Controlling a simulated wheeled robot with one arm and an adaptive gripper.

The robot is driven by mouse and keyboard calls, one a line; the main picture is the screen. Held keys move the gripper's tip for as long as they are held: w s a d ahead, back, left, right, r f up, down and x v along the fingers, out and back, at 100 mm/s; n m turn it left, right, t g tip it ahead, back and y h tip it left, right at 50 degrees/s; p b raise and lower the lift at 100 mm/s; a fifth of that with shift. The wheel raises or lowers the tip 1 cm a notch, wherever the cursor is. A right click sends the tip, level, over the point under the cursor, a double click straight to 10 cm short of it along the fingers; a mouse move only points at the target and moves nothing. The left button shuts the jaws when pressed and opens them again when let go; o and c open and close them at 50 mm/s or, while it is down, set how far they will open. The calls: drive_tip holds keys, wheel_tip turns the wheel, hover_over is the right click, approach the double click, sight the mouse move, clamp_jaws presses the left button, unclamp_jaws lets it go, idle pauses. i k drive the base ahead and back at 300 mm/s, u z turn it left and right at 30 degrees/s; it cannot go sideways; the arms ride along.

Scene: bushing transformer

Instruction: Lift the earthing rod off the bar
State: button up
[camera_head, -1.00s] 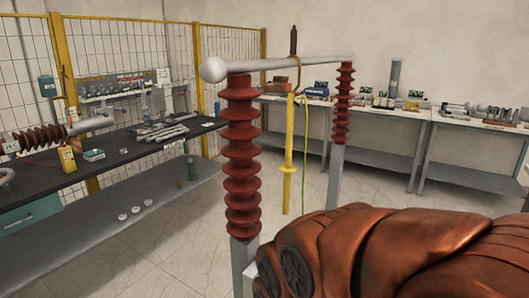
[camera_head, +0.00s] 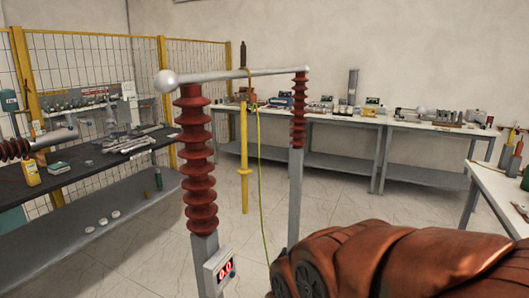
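The earthing rod (camera_head: 244,150) is a yellow rod with a hook at its top. It hangs upright from the metal bar (camera_head: 225,78), with a yellow-green cable (camera_head: 259,180) running down beside it. The bar has a ball at its left end and rests on two ribbed red-brown insulators, a near left one (camera_head: 196,160) and a farther right one (camera_head: 299,110). Part of my orange-brown arm fills the lower right. My gripper is out of the picture, so its distance from the rod does not show.
A dark bench (camera_head: 60,185) stands left before a yellow-framed mesh fence (camera_head: 90,70). White-topped tables (camera_head: 330,120) line the back wall, and another table (camera_head: 500,190) is at the right. Tiled floor between is clear.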

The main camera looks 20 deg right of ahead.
sight(244, 171)
drive_tip(key=z, duration=0.2)
drive_tip(key=i, duration=0.95)
drive_tip(key=u, duration=0.5)
